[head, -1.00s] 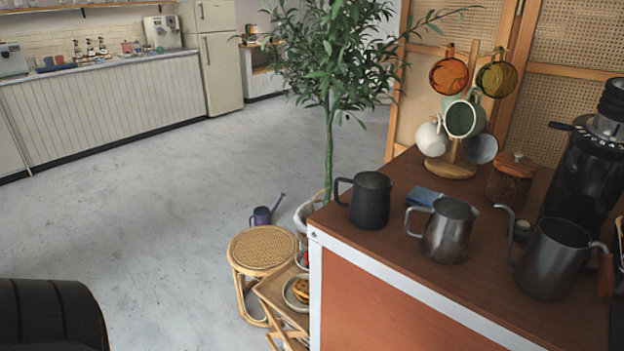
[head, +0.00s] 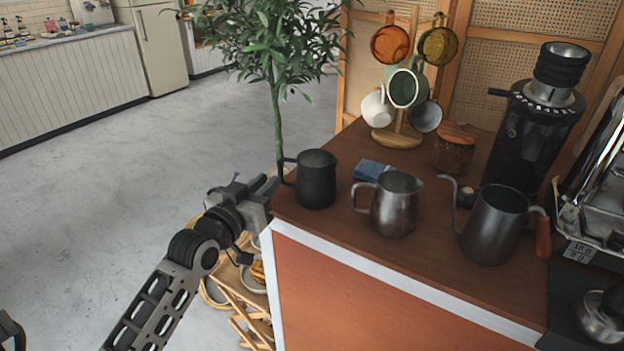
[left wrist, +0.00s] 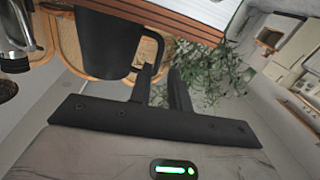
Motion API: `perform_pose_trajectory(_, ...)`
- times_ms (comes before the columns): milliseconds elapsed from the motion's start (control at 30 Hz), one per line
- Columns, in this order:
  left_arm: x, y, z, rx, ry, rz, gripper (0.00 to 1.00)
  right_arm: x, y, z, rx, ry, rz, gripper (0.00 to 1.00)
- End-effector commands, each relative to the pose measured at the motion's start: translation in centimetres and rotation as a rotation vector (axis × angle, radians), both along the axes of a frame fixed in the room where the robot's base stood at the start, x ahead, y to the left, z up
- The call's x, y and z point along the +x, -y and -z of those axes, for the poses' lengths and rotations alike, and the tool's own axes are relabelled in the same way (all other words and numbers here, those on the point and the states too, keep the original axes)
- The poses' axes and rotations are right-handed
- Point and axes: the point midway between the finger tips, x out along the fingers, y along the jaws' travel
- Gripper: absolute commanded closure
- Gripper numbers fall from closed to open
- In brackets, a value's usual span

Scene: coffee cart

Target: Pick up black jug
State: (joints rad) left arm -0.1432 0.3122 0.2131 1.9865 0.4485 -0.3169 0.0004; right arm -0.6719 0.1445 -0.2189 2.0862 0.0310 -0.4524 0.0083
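The black jug (head: 316,180) stands upright on the brown cart top near its left corner. Its handle (head: 289,172) points left, toward my left arm. My left gripper (head: 272,186) is just left of the handle, at about its height. In the left wrist view the jug (left wrist: 104,44) appears upside down, with its handle (left wrist: 160,48) by the fingertips. The two fingers (left wrist: 162,70) there are apart, with a gap between them. Whether the handle lies between them or only beside one is hard to tell. My right gripper is not in view.
A steel milk jug (head: 395,208) stands right of the black jug, with a blue cloth (head: 373,170) behind. A gooseneck kettle (head: 494,228), coffee grinder (head: 540,120), lidded jar (head: 453,152) and mug tree (head: 398,137) share the cart. A plant (head: 276,120) rises behind its left edge.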

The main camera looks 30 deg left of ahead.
Motion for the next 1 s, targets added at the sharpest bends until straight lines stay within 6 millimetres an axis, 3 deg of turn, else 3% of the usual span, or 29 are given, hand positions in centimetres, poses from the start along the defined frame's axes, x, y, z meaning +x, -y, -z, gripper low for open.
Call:
perform_pose_trajectory(100, 1.7, 0.0, 0.0, 0.0, 0.001, 0.0, 0.81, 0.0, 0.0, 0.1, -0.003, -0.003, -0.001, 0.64)
perform_pose_trajectory(333, 3.4, 0.0, -0.2, -0.002, 0.0, 0.001, 0.81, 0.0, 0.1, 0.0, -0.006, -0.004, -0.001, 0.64)
perform_pose_trajectory(600, 7.1, 0.1, -0.4, -0.001, 0.0, 0.001, 0.81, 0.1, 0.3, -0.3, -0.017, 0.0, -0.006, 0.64)
perform_pose_trajectory(900, 7.6, 0.1, -0.3, 0.001, -0.001, 0.001, 0.81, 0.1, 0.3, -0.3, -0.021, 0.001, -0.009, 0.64)
perform_pose_trajectory(967, 7.6, 0.1, -0.3, 0.001, -0.001, 0.001, 0.98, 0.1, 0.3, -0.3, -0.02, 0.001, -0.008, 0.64)
perform_pose_trajectory(1000, 7.6, 0.1, -0.3, 0.001, -0.001, 0.001, 1.0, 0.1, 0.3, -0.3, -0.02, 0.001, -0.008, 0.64)
